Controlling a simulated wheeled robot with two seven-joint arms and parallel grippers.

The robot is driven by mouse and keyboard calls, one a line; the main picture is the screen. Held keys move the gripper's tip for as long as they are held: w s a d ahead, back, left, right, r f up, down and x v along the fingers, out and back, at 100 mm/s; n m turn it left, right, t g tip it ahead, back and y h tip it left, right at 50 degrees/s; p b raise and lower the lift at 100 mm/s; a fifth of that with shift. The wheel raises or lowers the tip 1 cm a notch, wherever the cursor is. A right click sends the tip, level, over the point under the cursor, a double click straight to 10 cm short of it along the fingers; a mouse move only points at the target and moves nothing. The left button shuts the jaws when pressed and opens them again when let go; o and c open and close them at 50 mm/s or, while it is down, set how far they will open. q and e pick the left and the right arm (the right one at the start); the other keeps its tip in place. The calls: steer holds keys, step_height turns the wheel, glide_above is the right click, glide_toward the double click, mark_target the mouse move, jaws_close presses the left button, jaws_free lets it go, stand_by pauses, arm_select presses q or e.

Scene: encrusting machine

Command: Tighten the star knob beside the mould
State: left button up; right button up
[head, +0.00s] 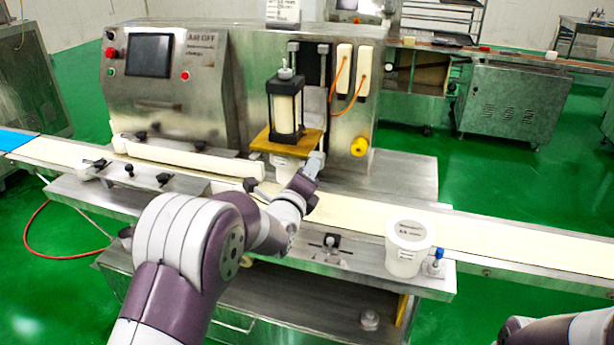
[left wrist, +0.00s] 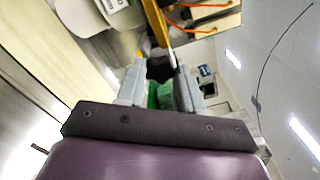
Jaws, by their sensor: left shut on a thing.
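My left gripper (head: 315,162) is at the right side of the white mould (head: 284,163), which sits under the yellow plate (head: 258,141). In the left wrist view the fingers of my left gripper (left wrist: 158,78) are shut on a dark piece between their tips, the star knob (left wrist: 160,68). Its lobes cannot be made out there. In the head view the knob is hidden by my gripper. The yellow plate (left wrist: 155,22) also shows close beyond the fingertips in the left wrist view. My right gripper is out of view.
A cream conveyor belt (head: 350,210) runs below the mould. A white tub (head: 408,247) stands on the front right ledge beside a blue-topped fitting (head: 438,255). A yellow knob (head: 359,147) sticks out of the machine face. A black-framed cylinder (head: 286,108) stands above the plate.

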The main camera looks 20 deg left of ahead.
arm_select(q)
steer(key=shift+f, duration=0.2)
steer(key=o, duration=1)
steer(key=shift+o, duration=0.2)
steer(key=shift+r, duration=0.1)
steer(key=s, duration=1.2)
steer(key=shift+s+a, duration=0.2)
steer(key=shift+s, duration=0.2)
